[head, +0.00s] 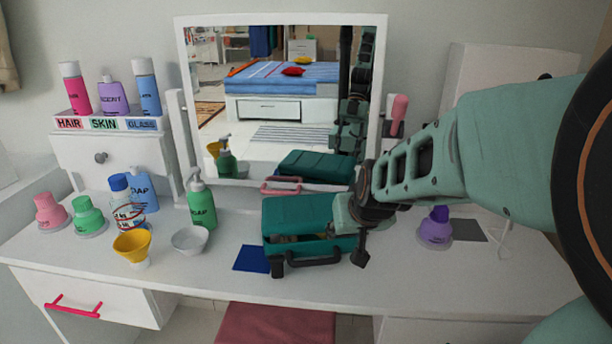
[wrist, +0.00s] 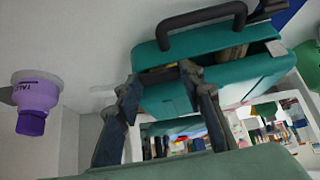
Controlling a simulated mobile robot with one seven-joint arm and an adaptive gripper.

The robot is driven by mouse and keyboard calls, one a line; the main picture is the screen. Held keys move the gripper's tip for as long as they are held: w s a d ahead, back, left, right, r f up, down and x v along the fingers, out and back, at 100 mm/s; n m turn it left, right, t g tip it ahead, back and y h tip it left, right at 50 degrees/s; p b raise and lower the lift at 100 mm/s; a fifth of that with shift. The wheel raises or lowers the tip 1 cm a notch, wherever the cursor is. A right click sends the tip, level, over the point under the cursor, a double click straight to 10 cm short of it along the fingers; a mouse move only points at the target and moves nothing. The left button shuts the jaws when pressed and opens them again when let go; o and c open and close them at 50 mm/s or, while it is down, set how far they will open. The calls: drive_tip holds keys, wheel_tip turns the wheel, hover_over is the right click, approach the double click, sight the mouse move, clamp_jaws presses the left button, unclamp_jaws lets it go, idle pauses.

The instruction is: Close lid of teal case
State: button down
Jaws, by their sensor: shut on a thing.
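The teal case (head: 297,212) lies on the white dressing table in front of the mirror, its dark handle (head: 315,261) facing me. Its lid is partly lowered, and a gap at the front shows some contents inside. In the wrist view the case (wrist: 225,75) fills the upper middle, with its handle (wrist: 200,25) at the top. My gripper (head: 362,232) is at the case's right side. In the wrist view my gripper's fingers (wrist: 160,78) are apart, with the case's side edge between them. The exact contact is partly hidden.
A dark blue mat (head: 250,259) lies left of the case. A white bowl (head: 189,240), green pump bottle (head: 201,205) and yellow cup (head: 132,245) stand further left. A purple bottle (head: 435,228) stands to the right. The mirror (head: 260,170) is close behind.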

drive_tip(key=shift+s+f+b, duration=0.2)
drive_tip(key=shift+f+b, duration=0.45)
drive_tip(key=shift+f, duration=0.5)
drive_tip(key=shift+s+f+b, duration=0.15)
drive_tip(key=shift+f+b, duration=0.5)
drive_tip(key=shift+f, duration=0.5)
drive_tip(key=c, duration=1.7)
unclamp_jaws()
drive_tip(key=shift+o, duration=1.3)
drive_tip(key=shift+w+a+f, duration=0.1)
drive_tip(key=shift+w, duration=0.05)
drive_tip(key=shift+o, duration=0.9)
drive_tip(key=shift+w+r, duration=0.1)
drive_tip(key=shift+r, duration=0.15)
